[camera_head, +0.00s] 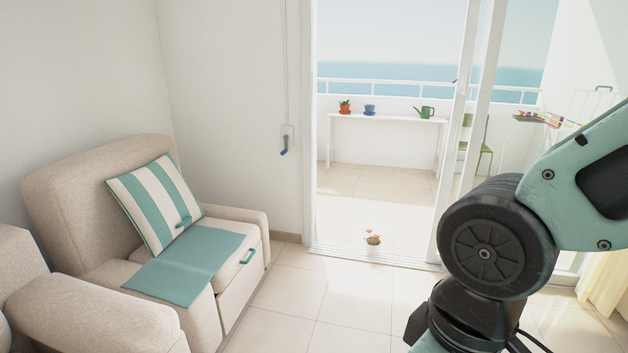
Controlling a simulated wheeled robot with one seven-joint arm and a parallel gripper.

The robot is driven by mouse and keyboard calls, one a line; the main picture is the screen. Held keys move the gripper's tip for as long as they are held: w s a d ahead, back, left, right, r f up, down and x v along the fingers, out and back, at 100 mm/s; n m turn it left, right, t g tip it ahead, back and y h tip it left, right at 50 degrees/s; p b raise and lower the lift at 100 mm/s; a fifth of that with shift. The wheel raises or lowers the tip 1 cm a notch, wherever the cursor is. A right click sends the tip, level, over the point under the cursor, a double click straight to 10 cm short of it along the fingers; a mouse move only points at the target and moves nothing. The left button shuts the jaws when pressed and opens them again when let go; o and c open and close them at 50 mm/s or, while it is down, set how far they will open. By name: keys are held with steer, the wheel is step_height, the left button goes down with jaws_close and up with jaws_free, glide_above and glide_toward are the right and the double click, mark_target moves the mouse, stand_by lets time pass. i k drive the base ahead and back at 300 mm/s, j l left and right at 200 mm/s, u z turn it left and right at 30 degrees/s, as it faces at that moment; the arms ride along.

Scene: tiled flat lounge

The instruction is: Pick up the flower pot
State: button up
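A small flower pot (373,248) with pink blooms stands upright on the floor at the foot of the open balcony doorway. It looks pale and is small in the picture. On a white balcony table, an orange pot with a green plant (344,107) stands next to a blue pot (369,110). My arm fills the right side of the view, but my gripper is out of frame. Nothing shows of what it holds.
A beige armchair (107,213) with a striped cushion (153,203) stands at the left. The white table (390,118) outside also bears a green watering can (425,112). A sliding door frame (458,130) stands right of the opening. The tiled floor before the doorway is clear.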

mark_target(373, 247)
steer(key=i, duration=2.1)
steer(key=i+j+z, duration=0.1)
steer(key=i+z, duration=0.3)
steer(key=i+j+z, duration=0.35)
steer(key=i, duration=0.25)
steer(key=i+j+z, duration=1)
steer(key=j+z, duration=0.15)
steer(key=i+j+z, duration=0.2)
steer(key=j+z, duration=0.15)
steer(key=j, duration=0.15)
